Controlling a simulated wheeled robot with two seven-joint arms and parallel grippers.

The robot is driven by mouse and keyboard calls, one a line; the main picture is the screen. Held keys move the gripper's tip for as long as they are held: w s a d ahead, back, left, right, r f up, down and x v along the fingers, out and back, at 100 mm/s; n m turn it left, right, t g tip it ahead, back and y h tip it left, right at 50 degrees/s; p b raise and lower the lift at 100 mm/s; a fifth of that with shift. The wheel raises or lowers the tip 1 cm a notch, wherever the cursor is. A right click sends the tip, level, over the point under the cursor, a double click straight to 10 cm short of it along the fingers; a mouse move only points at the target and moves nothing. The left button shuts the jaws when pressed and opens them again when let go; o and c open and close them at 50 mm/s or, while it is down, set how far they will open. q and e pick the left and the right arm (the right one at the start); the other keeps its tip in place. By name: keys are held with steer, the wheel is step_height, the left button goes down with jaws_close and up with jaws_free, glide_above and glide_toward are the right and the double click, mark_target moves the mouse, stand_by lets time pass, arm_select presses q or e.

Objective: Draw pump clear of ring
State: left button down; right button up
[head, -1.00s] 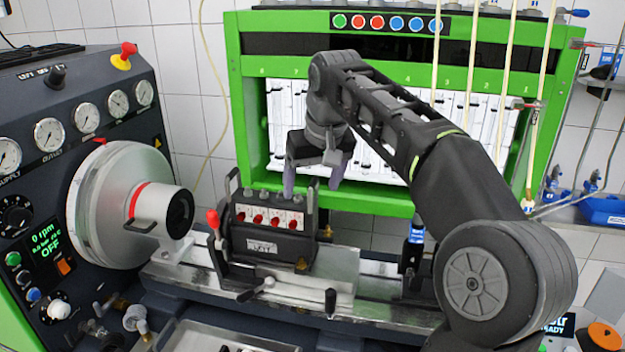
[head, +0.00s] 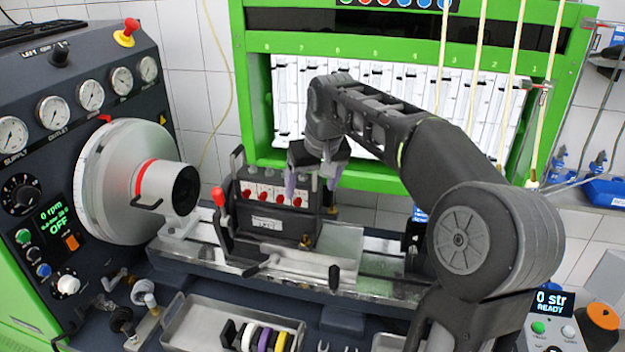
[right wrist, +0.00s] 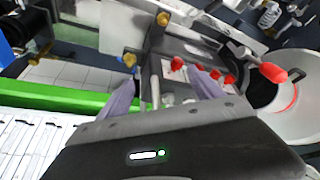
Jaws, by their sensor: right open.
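The pump (head: 268,222) is a dark block with a white plate and several red knobs, upright on the metal bed. It also shows in the right wrist view (right wrist: 190,52). The ring appears to be the red band (head: 143,180) on the grey drive hub, left of the pump with a gap visible between them. My right gripper (head: 311,186) is open at the pump's right end, its purple fingers low over the top. In the right wrist view its fingers (right wrist: 163,92) stand apart with a pump post between them; contact cannot be told. My left gripper is not in view.
A red-knobbed lever (head: 219,200) stands at the pump's left front. The bed (head: 385,268) is bare to the pump's right. A tray (head: 190,325) with coloured rings lies in front. The green-framed cabinet (head: 400,50) stands behind.

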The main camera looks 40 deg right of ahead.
steer(key=shift+c, duration=0.3)
steer(key=shift+r, duration=0.15)
jaws_close()
stand_by(0.3)
